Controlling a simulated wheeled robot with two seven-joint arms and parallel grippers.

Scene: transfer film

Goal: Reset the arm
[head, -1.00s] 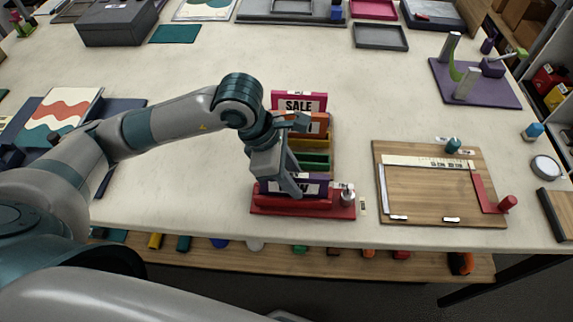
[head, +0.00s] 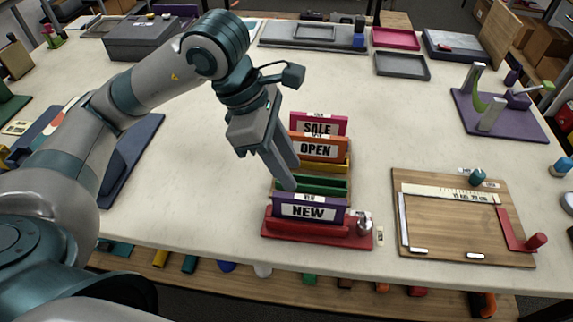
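My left gripper (head: 290,176) hangs over the sign rack. Its two fingertips show a little apart, with nothing between them. It is above and left of the purple NEW sign (head: 308,211), which stands upright in the front slot of the rack with the red base (head: 318,232). Behind it are a green slot piece (head: 322,186), the orange OPEN sign (head: 320,148) and the pink SALE sign (head: 318,127), all upright. My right gripper is not in view.
A wooden board (head: 455,225) with a ruler and red corner piece lies right of the rack. A purple stand (head: 515,122) is at the far right. Grey boxes and trays (head: 402,66) line the back.

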